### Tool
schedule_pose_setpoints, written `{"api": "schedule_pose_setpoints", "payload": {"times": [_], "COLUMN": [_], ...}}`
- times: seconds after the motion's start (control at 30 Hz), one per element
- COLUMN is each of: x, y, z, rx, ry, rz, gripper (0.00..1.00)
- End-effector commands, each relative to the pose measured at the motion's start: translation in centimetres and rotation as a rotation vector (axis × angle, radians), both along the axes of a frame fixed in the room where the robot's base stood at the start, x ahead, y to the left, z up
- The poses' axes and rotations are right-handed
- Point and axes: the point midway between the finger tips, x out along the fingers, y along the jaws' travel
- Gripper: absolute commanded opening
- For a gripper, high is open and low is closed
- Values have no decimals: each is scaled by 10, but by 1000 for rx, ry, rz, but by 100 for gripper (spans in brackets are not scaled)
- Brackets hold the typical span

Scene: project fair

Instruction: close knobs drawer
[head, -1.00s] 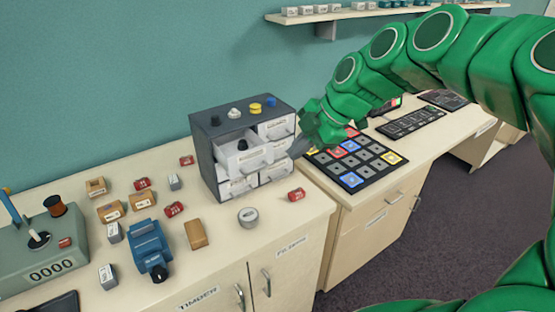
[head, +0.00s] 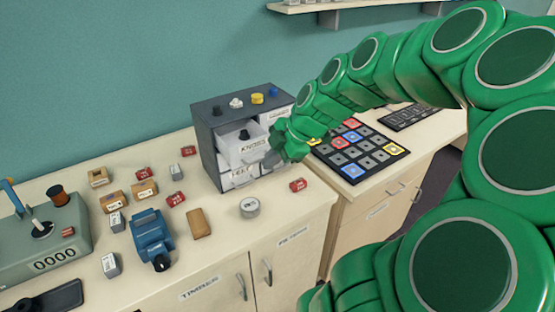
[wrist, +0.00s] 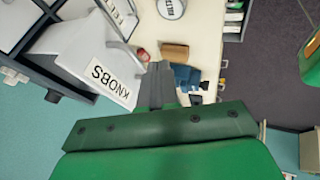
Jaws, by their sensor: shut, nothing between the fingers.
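The knobs drawer (head: 250,150) is a white drawer labelled KNOBS. It stands pulled out from the grey drawer cabinet (head: 207,150) in the head view, and a dark knob shows inside it. In the wrist view the drawer's labelled front (wrist: 112,78) and its handle are at the upper left. My gripper (head: 274,158) is at the right side of the drawer front in the head view. In the wrist view its shut fingers (wrist: 157,84) are close to the drawer front and handle; I cannot tell whether they touch. My gripper and arm hide part of the cabinet's right side.
Several knobs, including a yellow one (head: 257,98), sit on the cabinet top. A button pad (head: 360,150) lies to the right. Small boxes and a blue device (head: 151,238) are at left.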

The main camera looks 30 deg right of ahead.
Motion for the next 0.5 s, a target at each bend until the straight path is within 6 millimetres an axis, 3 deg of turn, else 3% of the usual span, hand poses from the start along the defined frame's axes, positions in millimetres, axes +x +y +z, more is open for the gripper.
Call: {"api": "schedule_pose_setpoints", "payload": {"times": [0.2, 0.5], "x": [13, 15], "y": [0, 0], "z": [-3, -3], "rx": [0, -1], "ry": [1, -1], "rz": [-1, -1], "gripper": [0, 0]}}
